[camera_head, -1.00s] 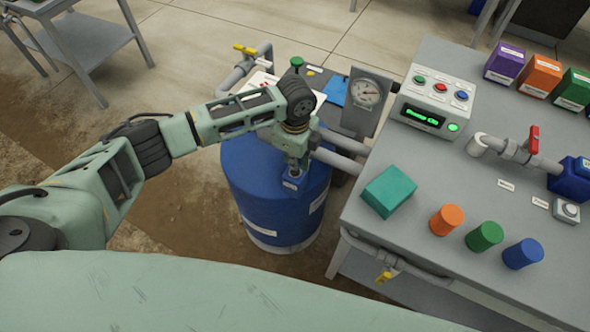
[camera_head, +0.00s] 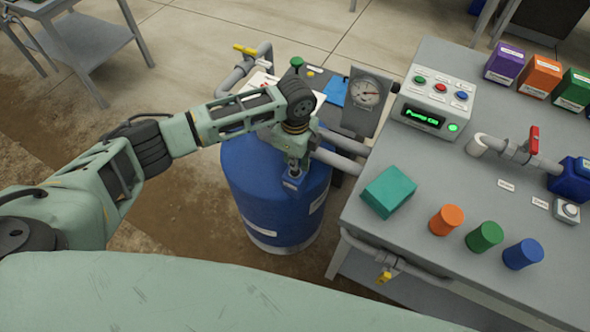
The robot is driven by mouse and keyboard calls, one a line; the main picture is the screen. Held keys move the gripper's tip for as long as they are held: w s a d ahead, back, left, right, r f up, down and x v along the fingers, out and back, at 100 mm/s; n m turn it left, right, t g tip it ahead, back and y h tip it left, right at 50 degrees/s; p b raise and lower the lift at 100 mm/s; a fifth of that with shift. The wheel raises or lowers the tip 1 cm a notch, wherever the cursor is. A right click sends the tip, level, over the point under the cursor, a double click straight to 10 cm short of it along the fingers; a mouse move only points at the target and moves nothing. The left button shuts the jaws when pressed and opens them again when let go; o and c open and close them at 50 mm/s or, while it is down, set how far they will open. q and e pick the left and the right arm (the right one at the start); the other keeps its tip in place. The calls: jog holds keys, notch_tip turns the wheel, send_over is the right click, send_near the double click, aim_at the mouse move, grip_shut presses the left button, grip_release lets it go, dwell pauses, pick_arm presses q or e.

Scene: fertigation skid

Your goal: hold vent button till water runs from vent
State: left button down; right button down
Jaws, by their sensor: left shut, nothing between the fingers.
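My left gripper (camera_head: 294,172) is shut and empty. It points down at the top of the blue tank (camera_head: 268,205), over a small blue fitting with a label (camera_head: 292,182) on the tank's near right side. The fingertips meet or nearly meet this fitting; I cannot tell whether they press it. The vent button itself is not clearly visible under the gripper. I see no water running. The control box (camera_head: 435,105) has a lit green display that seems to read "Pump On". My right gripper is out of view.
A pressure gauge (camera_head: 366,93) stands behind the tank. The grey bench (camera_head: 420,215) on the right holds a teal block (camera_head: 388,192), orange, green and blue cylinders, and a red-handled valve (camera_head: 533,138). Grey pipes join tank and bench. A yellow-handled valve (camera_head: 245,49) is behind the tank.

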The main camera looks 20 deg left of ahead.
pick_arm(q)
jog(key=shift+f+b, duration=0.55)
jog(key=shift+f, duration=0.6)
dwell(4.6)
notch_tip(320, 180, up, 7)
jog(key=p, duration=0.7)
jog(key=shift+r+p, duration=0.1)
jog(key=shift+p, duration=0.3)
